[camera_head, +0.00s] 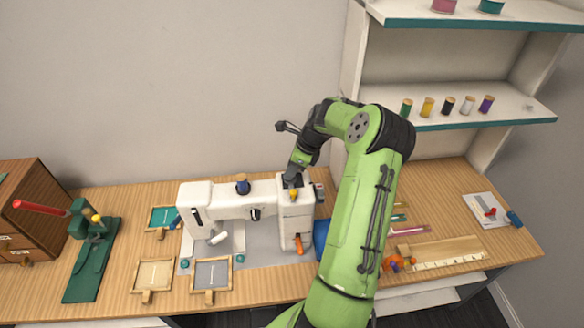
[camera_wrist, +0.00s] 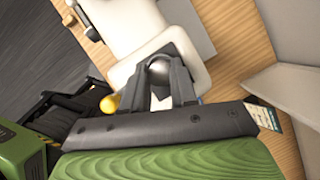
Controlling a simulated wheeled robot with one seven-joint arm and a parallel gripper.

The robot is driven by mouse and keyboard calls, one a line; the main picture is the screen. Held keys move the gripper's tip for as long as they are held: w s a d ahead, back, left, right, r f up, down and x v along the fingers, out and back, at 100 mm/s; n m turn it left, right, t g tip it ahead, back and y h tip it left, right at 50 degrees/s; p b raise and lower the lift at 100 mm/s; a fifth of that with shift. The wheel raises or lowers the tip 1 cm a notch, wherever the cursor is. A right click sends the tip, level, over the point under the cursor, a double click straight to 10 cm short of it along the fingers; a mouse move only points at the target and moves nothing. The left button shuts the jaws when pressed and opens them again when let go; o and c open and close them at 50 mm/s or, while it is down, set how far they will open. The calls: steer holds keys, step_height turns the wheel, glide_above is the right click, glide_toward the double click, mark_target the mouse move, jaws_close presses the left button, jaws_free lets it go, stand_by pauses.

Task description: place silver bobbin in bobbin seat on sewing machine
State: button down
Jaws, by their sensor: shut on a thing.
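The white sewing machine (camera_head: 225,203) stands on the wooden table. Its right end has a dark seat area on top (camera_head: 287,182), and this also shows as a dark patch in the wrist view (camera_wrist: 178,50). My gripper (camera_head: 291,179) is directly over that end, pointing down. In the wrist view my gripper (camera_wrist: 165,78) is shut on the silver bobbin (camera_wrist: 158,69), a grey round shape between the two dark fingers. The bobbin lines up with the dark patch in that view. I cannot tell whether it touches the seat. In the head view my gripper hides the bobbin.
A yellow knob (camera_head: 294,194) is close beside my gripper, and a blue spool (camera_head: 242,184) stands on top of the machine. A shelf with several thread spools (camera_head: 447,106) is at the right. Small framed pieces (camera_head: 211,275) lie at the front left.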

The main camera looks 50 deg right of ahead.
steer(key=shift+f, duration=0.35)
steer(key=c, duration=0.9)
jaws_free()
steer(key=shift+r, duration=0.3)
steer(key=v, duration=1.3)
steer(key=a+r+n+g+h, duration=0.15)
steer(key=a+r+n, duration=0.25)
steer(key=a+n, duration=0.5)
steer(key=a+r+n+h, duration=0.2)
steer(key=a+r+n, duration=0.25)
steer(key=a, duration=0.85)
steer(key=s+a+n+t, duration=0.1)
steer(key=s+a+n, duration=0.3)
steer(key=s+n, duration=0.1)
steer(key=s+a+n+t+y, duration=0.1)
steer(key=s+a+n, duration=0.4)
steer(key=n, duration=0.1)
steer(key=s+a+f+n+t, duration=0.1)
steer(key=s+a+n, duration=0.3)
steer(key=s+n, duration=0.1)
steer(key=shift+s+a+f+n, duration=0.1)
steer(key=shift+s+a+n, duration=0.15)
steer(key=shift+s+n, duration=0.2)
